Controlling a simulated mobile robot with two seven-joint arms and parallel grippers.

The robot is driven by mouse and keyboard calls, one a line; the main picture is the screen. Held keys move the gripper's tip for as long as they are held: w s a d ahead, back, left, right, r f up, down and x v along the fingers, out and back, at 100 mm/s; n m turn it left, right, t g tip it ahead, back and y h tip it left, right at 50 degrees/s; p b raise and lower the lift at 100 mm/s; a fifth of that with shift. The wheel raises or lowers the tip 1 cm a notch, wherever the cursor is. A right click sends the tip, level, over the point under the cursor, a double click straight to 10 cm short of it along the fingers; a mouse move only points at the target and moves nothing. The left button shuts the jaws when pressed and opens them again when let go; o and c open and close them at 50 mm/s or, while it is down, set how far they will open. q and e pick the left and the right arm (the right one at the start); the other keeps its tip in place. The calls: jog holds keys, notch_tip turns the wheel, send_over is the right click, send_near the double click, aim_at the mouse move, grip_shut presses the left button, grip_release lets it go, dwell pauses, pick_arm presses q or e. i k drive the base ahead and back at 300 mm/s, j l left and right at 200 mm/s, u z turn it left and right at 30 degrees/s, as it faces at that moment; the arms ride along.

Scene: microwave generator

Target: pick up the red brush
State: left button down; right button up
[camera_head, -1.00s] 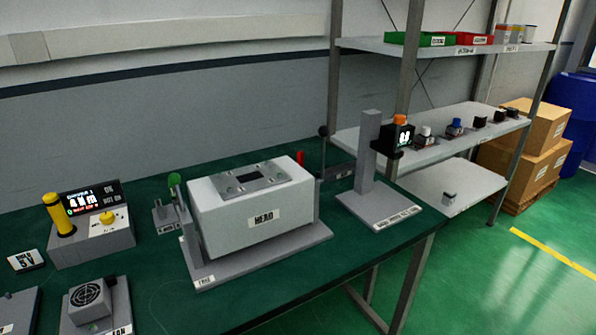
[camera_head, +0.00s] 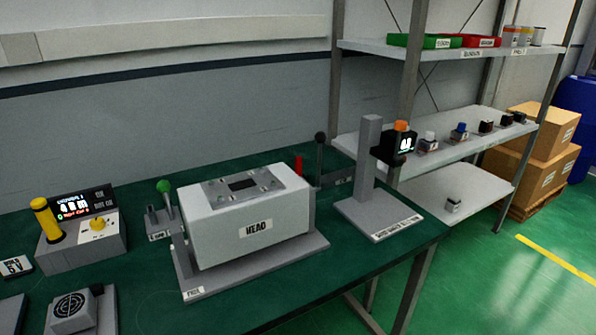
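A small upright red piece (camera_head: 299,166) shows behind the right end of the white box labelled HEAD (camera_head: 215,222). It may be the red brush, but it is too small to tell, and its lower part is hidden by the box. No other brush shape is clear on the green table (camera_head: 300,292). Neither of my grippers is in view.
A grey stand (camera_head: 372,205) with a black display unit (camera_head: 397,142) is at the table's right end. A control box with a yellow handle (camera_head: 42,216) and a fan unit (camera_head: 74,308) are at left. A shelf rack (camera_head: 452,186) holds small parts and bins.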

aim_at(298, 159)
jog(key=i+l+u, duration=0.2)
jog(key=l, duration=0.35)
jog(key=i+l+u, duration=0.2)
jog(key=l, duration=0.35)
jog(key=i+l+u, duration=0.2)
jog(key=l, duration=0.4)
jog(key=l+u, duration=0.15)
jog(key=l, duration=0.45)
jog(key=l+u, duration=0.2)
jog(key=l, duration=0.4)
jog(key=i, duration=0.1)
